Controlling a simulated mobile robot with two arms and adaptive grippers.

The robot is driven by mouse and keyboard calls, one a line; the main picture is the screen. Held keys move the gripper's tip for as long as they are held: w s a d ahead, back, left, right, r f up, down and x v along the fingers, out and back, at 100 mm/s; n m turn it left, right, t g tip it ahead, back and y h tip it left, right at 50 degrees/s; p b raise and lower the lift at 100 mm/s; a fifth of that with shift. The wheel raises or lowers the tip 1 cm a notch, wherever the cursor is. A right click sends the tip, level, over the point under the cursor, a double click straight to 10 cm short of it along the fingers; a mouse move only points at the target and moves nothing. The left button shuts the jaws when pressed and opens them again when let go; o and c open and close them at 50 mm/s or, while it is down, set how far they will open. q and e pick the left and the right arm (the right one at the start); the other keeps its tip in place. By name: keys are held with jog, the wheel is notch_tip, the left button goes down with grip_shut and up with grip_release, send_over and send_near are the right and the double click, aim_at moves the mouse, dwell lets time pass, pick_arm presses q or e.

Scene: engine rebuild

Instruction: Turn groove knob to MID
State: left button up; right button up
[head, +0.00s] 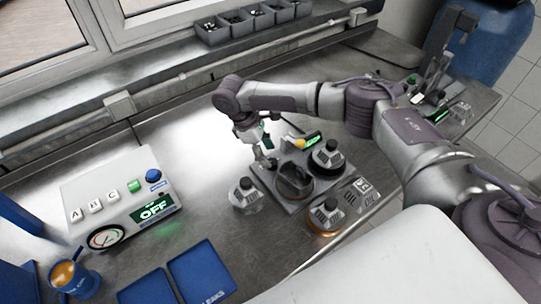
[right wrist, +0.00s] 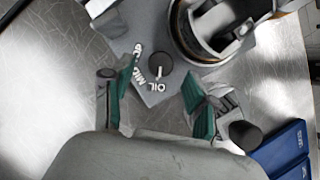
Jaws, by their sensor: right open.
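The groove knob (right wrist: 160,64) is a small dark round knob on a grey plate. White lettering beside it includes OIL and MID; a third label is partly cut off. Its short white pointer mark faces the OIL side. My right gripper (right wrist: 152,103) is open, its green-padded fingers apart with the knob just beyond the space between them; I see no contact. In the head view my right gripper (head: 264,158) reaches down at the far left corner of the fixture (head: 290,204) and hides the knob. My left gripper is not in view.
A dark round part (head: 294,181) sits on the fixture, right beside the gripper. Metal-and-dark parts stand around it at left (head: 246,195), right (head: 327,156) and front (head: 325,214). A control box (head: 122,202) reading OFF stands left. Blue trays (head: 201,273) lie in front.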

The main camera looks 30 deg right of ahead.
aim_at(272, 161)
jog(key=shift+x, duration=1.7)
grip_shut()
jog(key=shift+p, duration=0.3)
jog(key=m+g+y+p, duration=0.1)
jog(key=m+p, duration=0.1)
jog(key=m, duration=0.2)
jog(key=shift+r+m+p, duration=0.15)
jog(key=shift+m+p, duration=0.25)
jog(key=m+y+p, duration=0.1)
jog(key=m, duration=0.2)
jog(key=m+y+p, duration=0.1)
jog(key=m, duration=0.1)
jog(key=shift+w+d+m+g+y+p, duration=0.1)
jog(key=shift+d+m+g+y+p, duration=0.1)
jog(key=shift+m+g+y+p, duration=0.15)
jog(key=shift+m, duration=0.25)
